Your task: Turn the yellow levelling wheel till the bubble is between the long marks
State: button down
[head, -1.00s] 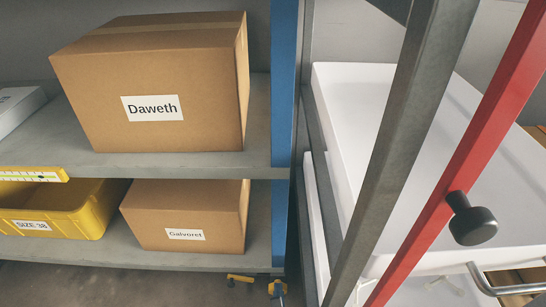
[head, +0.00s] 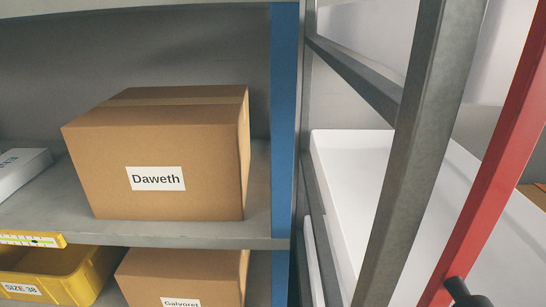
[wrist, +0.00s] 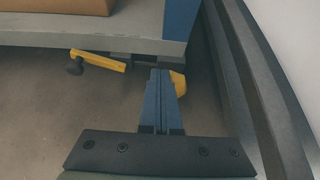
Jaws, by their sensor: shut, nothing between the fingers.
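In the wrist view my gripper (wrist: 160,72) is shut and empty, its blue fingers together below the shelf edge. A rounded yellow part (wrist: 179,83), which may be the levelling wheel, shows just right of the fingertips and is partly hidden by them. I cannot tell whether they touch. A yellow lever (wrist: 98,60) with a dark knob lies to the left of the fingers. In the head view a yellow strip with a white marked scale (head: 30,239) sits at the left on the shelf edge. Its bubble is too small to read. My gripper is outside the head view.
A carton labelled Daweth (head: 155,160) stands on the shelf (head: 200,232), above a Galvoret carton (head: 180,280) and a yellow SIZE 38 bin (head: 85,275). A blue post (head: 285,130), grey post (head: 415,150) and red bar (head: 500,150) stand rightward. Bare floor (wrist: 50,110) lies below the shelf.

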jog(key=s, duration=0.6)
jog(key=shift+r, duration=0.3)
jog(key=shift+a, duration=0.1)
dwell(0.3)
jog(key=w+d+b, duration=0.2)
jog(key=w+d, duration=0.1)
jog(key=w, duration=0.3)
jog(key=shift+d+b, duration=0.25)
jog(key=shift+b, duration=0.15)
dwell(0.4)
